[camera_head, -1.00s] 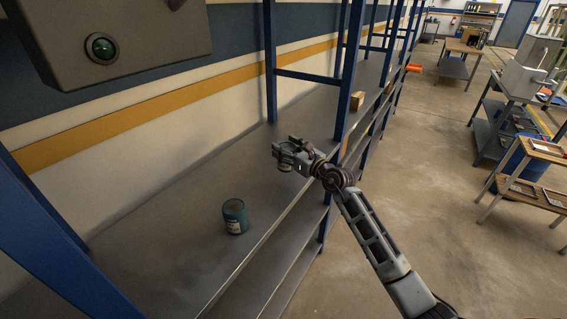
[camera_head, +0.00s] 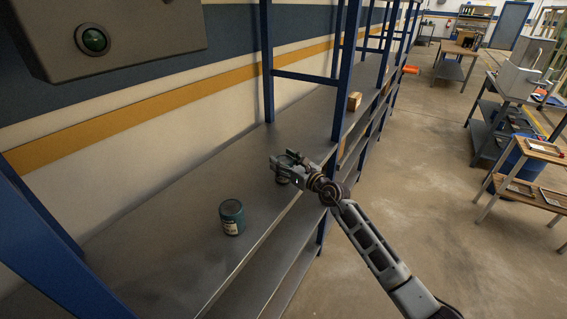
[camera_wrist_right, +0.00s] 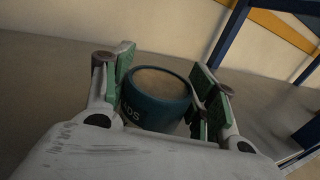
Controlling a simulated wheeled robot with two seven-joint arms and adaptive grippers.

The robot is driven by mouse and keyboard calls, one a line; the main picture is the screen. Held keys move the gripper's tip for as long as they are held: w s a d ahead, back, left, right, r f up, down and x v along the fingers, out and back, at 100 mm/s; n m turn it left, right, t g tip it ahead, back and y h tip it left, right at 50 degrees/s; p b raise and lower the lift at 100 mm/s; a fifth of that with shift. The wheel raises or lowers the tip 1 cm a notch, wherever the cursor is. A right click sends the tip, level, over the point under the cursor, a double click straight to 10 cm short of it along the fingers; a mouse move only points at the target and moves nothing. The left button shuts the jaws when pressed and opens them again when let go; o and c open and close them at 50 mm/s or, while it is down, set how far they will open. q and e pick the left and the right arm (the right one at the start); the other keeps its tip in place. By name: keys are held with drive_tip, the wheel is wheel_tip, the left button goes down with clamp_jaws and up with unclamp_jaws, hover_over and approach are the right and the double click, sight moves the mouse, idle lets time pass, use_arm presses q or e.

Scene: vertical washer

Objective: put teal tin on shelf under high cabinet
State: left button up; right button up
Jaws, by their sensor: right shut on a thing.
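A teal tin (camera_wrist_right: 156,98) with pale letters sits between the fingers of my right gripper (camera_wrist_right: 160,88) in the right wrist view, which is shut on it. In the head view my right gripper (camera_head: 284,163) is over the grey metal shelf (camera_head: 165,235), and only a little of the held tin (camera_head: 282,181) shows below the fingers. I cannot tell whether it touches the shelf. A grey wall cabinet (camera_head: 125,30) with a green button hangs above at top left. My left gripper is not in view.
Blue rack posts (camera_head: 340,85) rise behind and to the right of my right gripper. A small cardboard box (camera_head: 355,101) lies farther along the shelf. The shelf around the standing tin is clear. Workbenches (camera_head: 525,165) stand across the aisle at right.

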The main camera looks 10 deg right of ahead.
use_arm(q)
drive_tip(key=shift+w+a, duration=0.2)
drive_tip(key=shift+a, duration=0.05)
use_arm(e)
drive_tip(key=shift+r, duration=0.1)
drive_tip(key=o, duration=1.2)
drive_tip(key=shift+p+v, duration=0.4)
drive_tip(key=shift+v, duration=0.65)
drive_tip(key=shift+p+v, duration=0.35)
drive_tip(key=shift+v, duration=1.15)
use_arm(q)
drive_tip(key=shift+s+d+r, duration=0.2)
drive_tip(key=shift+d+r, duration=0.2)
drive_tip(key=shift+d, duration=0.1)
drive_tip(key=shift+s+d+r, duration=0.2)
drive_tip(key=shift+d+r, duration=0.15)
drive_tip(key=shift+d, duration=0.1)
use_arm(e)
drive_tip(key=shift+v, duration=3.5)
